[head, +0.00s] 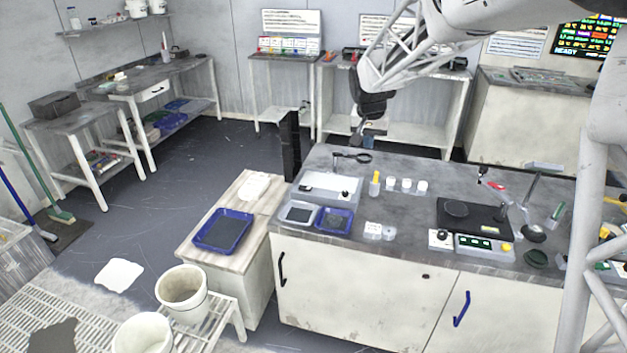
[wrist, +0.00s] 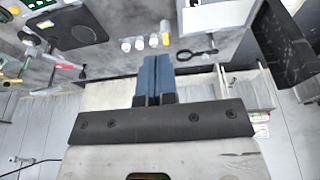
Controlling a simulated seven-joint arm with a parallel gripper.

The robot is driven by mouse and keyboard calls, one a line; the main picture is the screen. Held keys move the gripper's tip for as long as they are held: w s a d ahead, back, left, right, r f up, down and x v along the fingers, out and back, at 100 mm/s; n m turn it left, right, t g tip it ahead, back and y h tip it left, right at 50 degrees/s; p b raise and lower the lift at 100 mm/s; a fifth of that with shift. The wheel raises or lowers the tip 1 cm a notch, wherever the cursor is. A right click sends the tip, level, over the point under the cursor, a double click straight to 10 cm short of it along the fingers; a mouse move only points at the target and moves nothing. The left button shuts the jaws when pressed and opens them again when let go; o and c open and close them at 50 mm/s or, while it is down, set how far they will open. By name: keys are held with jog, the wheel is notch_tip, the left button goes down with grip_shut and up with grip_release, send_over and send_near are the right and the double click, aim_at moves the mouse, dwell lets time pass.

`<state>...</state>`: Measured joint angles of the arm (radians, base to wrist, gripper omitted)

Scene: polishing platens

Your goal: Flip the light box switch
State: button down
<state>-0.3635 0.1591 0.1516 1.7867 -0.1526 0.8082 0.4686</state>
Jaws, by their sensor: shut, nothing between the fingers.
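The light box (head: 328,185) is a low box with a pale top, lying at the left end of the workbench. A small dark knob that looks like its switch (head: 345,194) shows at its front right; which way it is set is too small to tell. In the wrist view the light box (wrist: 214,14) is a white panel at the top edge, and its switch cannot be made out. My gripper (head: 369,138) hangs beyond the back edge of the bench, apart from the box. In the wrist view its blue fingers (wrist: 156,62) are together and empty.
A magnifier (head: 354,156) lies behind the box. A yellow-capped bottle (head: 375,184) and white-capped jars (head: 406,185) stand to its right. A black upright panel (head: 290,145) stands at the bench's left end. A polishing machine (head: 470,216) is farther right.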

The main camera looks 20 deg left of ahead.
jog(key=w+a+f, duration=0.7)
jog(key=a, duration=0.4)
send_over(310, 188)
jog(key=s, duration=0.3)
notch_tip(310, 188, down, 8)
jog(key=shift+s+a, duration=0.15)
jog(key=shift+f, duration=0.2)
jog(key=x, duration=1.2)
jog(key=shift+s+f, duration=0.15)
jog(key=shift+f, duration=0.7)
jog(key=shift+f, duration=0.35)
